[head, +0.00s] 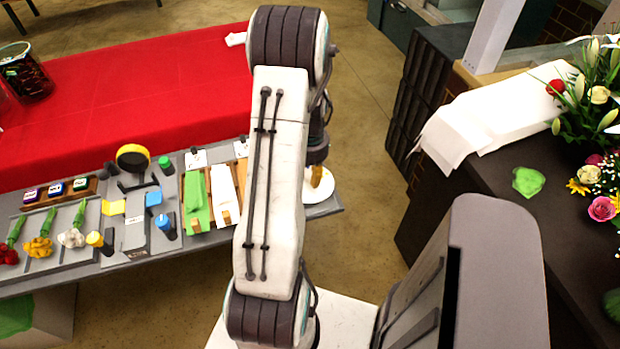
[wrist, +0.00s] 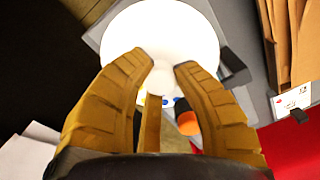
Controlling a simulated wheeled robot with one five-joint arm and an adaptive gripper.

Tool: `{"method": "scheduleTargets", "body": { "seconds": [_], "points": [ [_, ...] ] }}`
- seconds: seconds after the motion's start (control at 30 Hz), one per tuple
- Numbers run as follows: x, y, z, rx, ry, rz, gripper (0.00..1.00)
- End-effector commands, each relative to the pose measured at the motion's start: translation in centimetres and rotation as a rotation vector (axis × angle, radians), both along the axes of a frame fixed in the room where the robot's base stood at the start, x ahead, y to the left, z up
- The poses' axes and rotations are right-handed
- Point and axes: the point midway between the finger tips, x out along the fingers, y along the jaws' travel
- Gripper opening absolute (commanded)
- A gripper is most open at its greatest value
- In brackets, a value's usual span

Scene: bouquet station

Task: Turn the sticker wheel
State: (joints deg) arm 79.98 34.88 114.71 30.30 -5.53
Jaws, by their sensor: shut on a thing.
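The sticker wheel (head: 325,193) is a round white disc at the right end of the grey station table, partly hidden behind my arm in the head view. In the wrist view the wheel (wrist: 175,30) is bright and fills the top middle. My gripper (wrist: 158,68) has its yellow fingers on either side of a small pale knob (wrist: 155,82) at the wheel's near edge, and is shut on it. In the head view only a little of my gripper (head: 319,180) shows over the wheel. Small blue spots and an orange-and-dark item show between the fingers.
Left of the wheel, the grey table (head: 150,250) holds green (head: 196,203) and white wrapping sheets, bottles, ink pads and several flowers. A red-covered table (head: 130,90) stands behind. A dark counter (head: 560,215) with a bouquet is at right. Open floor lies between.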

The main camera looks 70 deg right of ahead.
Motion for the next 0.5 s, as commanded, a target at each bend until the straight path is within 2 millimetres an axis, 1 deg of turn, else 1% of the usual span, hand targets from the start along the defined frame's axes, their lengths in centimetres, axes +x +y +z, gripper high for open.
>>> {"method": "scheduleTargets", "body": {
  "seconds": [0.03,0.5],
  "points": [
    [-0.03,0.07,-0.51,0.002,0.000,-0.046,0.00],
    [-0.03,0.12,-0.38,0.005,0.001,-0.458,0.00]
  ]
}}
